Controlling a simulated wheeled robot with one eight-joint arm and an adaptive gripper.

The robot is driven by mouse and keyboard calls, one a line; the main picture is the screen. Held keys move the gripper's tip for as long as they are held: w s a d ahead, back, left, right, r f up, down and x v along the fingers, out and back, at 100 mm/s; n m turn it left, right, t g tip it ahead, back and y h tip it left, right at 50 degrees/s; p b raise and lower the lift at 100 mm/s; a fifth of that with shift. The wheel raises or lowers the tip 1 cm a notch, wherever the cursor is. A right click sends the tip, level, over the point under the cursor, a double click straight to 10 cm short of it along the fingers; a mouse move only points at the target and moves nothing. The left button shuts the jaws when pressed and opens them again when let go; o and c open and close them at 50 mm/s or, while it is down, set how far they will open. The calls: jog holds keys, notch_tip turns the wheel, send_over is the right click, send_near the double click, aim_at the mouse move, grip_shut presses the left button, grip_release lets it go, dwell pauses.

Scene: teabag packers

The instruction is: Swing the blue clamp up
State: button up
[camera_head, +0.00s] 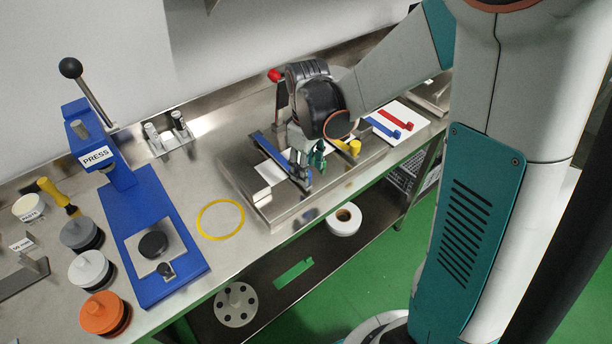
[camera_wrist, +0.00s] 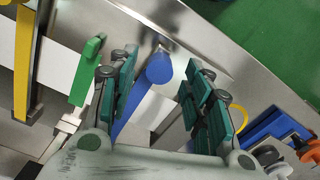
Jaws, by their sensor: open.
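The blue clamp (camera_head: 267,149) is a long blue bar lying low along the steel fixture (camera_head: 262,204), beside a pale strip. In the wrist view its rounded blue end (camera_wrist: 159,68) shows between my fingers, and the bar runs down toward the bottom of the picture. My gripper (camera_head: 304,178) is over the near end of the blue clamp in the head view. In the wrist view my gripper (camera_wrist: 158,88) is open, with teal finger pads on either side of the blue end. I cannot tell whether a pad touches it.
A green handle (camera_wrist: 86,72) stands left of my fingers, with a yellow bar (camera_wrist: 24,65) farther left. In the head view, a yellow-ended clamp (camera_head: 354,147) and a red bar (camera_head: 391,120) are to the right. The blue press (camera_head: 150,225) and yellow ring (camera_head: 221,203) are left.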

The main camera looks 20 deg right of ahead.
jog(key=shift+f+b, duration=0.35)
jog(key=shift+f, duration=1.4)
grip_shut()
